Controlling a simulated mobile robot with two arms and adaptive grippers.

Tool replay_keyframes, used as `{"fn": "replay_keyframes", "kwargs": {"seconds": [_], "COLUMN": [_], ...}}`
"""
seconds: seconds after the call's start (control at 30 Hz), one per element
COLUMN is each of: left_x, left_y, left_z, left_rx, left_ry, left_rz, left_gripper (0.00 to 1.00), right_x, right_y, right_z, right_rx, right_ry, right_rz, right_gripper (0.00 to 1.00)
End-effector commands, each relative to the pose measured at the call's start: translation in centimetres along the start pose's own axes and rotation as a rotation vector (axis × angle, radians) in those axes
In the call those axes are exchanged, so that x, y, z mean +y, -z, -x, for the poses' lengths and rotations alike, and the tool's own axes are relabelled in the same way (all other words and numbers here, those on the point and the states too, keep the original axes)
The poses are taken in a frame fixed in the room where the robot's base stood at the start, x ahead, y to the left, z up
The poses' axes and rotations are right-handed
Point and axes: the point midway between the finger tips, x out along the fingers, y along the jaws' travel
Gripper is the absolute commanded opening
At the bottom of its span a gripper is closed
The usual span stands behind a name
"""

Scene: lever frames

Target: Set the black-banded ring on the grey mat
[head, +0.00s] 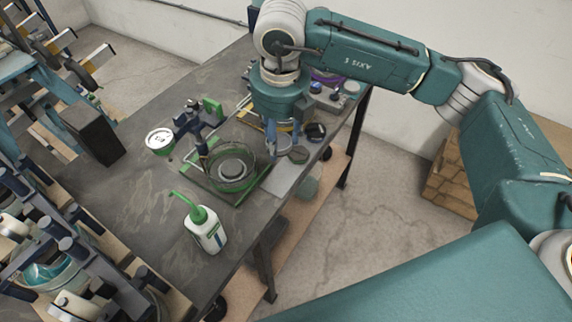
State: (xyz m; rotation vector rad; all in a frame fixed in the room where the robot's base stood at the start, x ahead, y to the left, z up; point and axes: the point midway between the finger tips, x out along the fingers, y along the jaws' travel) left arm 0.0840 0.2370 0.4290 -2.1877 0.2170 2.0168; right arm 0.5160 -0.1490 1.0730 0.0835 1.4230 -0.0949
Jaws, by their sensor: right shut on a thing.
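My right gripper (283,133) points down over the far right part of the dark bench. It is shut on a small ring-like piece (285,145), mostly hidden by the fingers. I take this piece for the black-banded ring, but its band is too small to make out. The light grey mat (284,180) lies flat on the bench just in front of and below the gripper, near the bench's right edge. I cannot tell whether the held piece touches anything below. My left gripper is not in view.
A small grey round piece (299,155) and a dark round piece (316,132) lie right of the gripper. A green-framed fixture with a wire coil (232,172) stands left of the mat.

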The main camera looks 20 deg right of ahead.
Motion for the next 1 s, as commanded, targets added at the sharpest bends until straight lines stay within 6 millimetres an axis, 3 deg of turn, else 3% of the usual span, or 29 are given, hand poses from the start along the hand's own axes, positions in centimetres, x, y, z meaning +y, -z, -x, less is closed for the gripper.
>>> {"fn": "replay_keyframes", "kwargs": {"seconds": [0.1, 0.3, 0.57, 0.8, 1.0], "left_x": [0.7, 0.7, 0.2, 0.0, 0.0], "left_y": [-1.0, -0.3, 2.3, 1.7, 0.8], "left_z": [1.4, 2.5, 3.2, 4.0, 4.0], "left_rx": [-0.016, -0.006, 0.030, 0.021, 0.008], "left_ry": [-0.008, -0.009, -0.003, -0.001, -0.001], "left_rz": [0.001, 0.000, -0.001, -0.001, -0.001], "left_gripper": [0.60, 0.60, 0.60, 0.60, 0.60], "right_x": [-0.1, -0.1, 0.0, 0.0, 0.0], "right_y": [0.6, 1.1, 1.5, 1.8, 1.8], "right_z": [-3.0, -7.2, -9.8, -12.8, -13.0], "right_rx": [0.006, 0.002, 0.001, -0.001, -0.002], "right_ry": [0.002, 0.001, 0.001, 0.000, -0.001], "right_rz": [-0.002, -0.002, -0.002, -0.002, -0.002], "right_gripper": [0.14, 0.14, 0.13, 0.13, 0.13]}}
